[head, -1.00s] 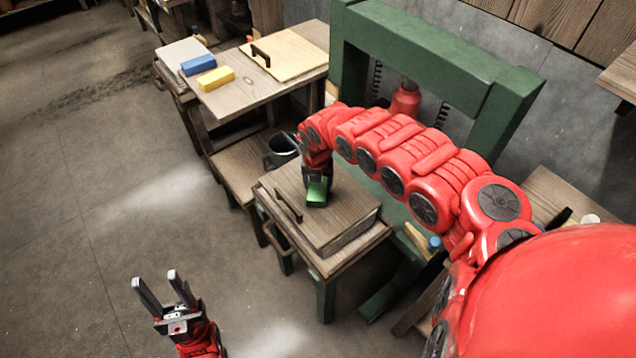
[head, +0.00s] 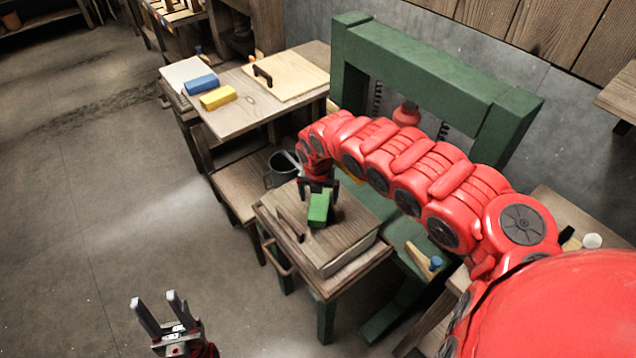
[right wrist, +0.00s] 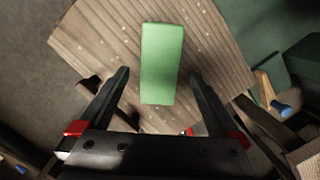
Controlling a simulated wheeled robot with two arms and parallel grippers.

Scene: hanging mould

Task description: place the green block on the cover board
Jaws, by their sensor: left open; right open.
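The green block (head: 319,208) lies on the wooden cover board (head: 345,232), which has a dark handle on its left side. In the right wrist view the green block (right wrist: 162,62) lies flat on the planked board (right wrist: 105,40), between and beyond the fingertips. My right gripper (head: 320,188) is open just above the board, close to the block; its fingers (right wrist: 160,75) stand apart on either side with gaps to the block. My left gripper (head: 155,303) is open and empty over the floor at the lower left.
A blue block (head: 201,84) and a yellow block (head: 218,97) lie on the back table beside a pale board (head: 285,76) with a handle. A green press frame (head: 430,60) stands behind the cover board.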

